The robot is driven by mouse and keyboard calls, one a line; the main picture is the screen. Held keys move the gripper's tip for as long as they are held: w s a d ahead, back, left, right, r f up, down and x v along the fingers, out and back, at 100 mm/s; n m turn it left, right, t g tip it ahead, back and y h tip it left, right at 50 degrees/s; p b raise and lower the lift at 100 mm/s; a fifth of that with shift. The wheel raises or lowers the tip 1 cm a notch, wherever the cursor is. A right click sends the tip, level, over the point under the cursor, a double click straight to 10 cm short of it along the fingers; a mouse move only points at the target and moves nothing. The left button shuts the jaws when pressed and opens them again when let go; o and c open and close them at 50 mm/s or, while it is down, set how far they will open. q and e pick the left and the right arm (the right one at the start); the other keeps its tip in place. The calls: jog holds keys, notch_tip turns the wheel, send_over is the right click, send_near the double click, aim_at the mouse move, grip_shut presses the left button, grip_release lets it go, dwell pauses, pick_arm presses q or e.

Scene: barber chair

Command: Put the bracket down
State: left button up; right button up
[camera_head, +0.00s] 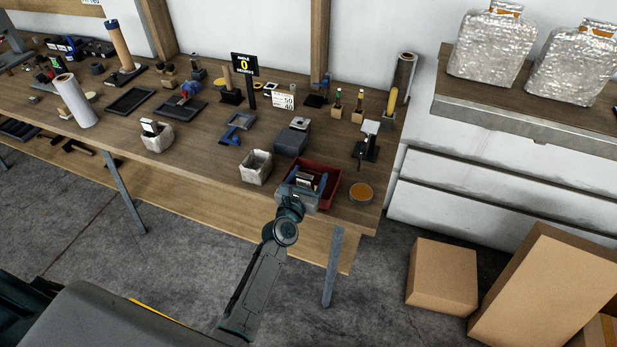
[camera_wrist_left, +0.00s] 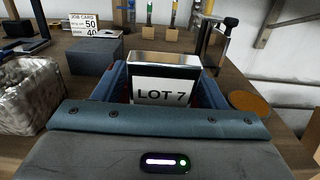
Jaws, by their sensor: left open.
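My left gripper (camera_head: 308,180) is open over the red bin (camera_head: 327,168) near the right end of the workbench. In the left wrist view the blue fingers of the left gripper (camera_wrist_left: 163,72) stand on either side of a metal piece, which I take to be the bracket (camera_wrist_left: 165,60). It has a bright silver top and a white "LOT 7" face. The bracket also shows in the head view (camera_head: 305,180), between the fingers. I cannot tell whether it touches the bin's floor; its lower part is hidden. My right gripper is not in view.
A pale, rough-sided box (camera_head: 256,168) and a dark grey block (camera_head: 290,141) stand left of the bin. An orange disc (camera_head: 361,192) lies to its right. A black stand (camera_head: 368,143) is behind. Cardboard boxes (camera_head: 442,275) sit on the floor at right.

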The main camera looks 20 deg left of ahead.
pick_arm(q)
jog(key=shift+r, duration=0.25)
jog(key=s+b, duration=0.1)
jog(key=s, duration=1.1)
jog(key=shift+a, duration=0.2)
jog(key=shift+f, duration=0.1)
jog(key=s+a+f+m+g, duration=0.1)
jog(key=s+f+m+g, duration=0.4)
jog(key=f, duration=0.6)
jog(key=s+f+m+g, duration=0.1)
jog(key=s+f+m, duration=0.3)
jog(key=f+m, duration=0.55)
jog(key=s+a+f+m+g, duration=0.15)
jog(key=s+f+m, duration=0.25)
jog(key=f, duration=1)
jog(key=s+a+f+m+g, duration=0.2)
jog(key=s+f+m, duration=0.3)
jog(key=s, duration=0.5)
jog(key=s+a+f+m+g+y, duration=0.1)
jog(key=s+a+f+m+g, duration=0.2)
jog(key=s+f+m, duration=0.3)
jog(key=s+a+f+m+g, duration=0.2)
jog(key=s+f+m+g, duration=0.2)
jog(key=s, duration=1.2)
notch_tip(320, 180, down, 3)
jog(key=shift+a+f+m, duration=0.1)
jog(key=shift+a+m, duration=0.2)
jog(key=shift+m, duration=0.95)
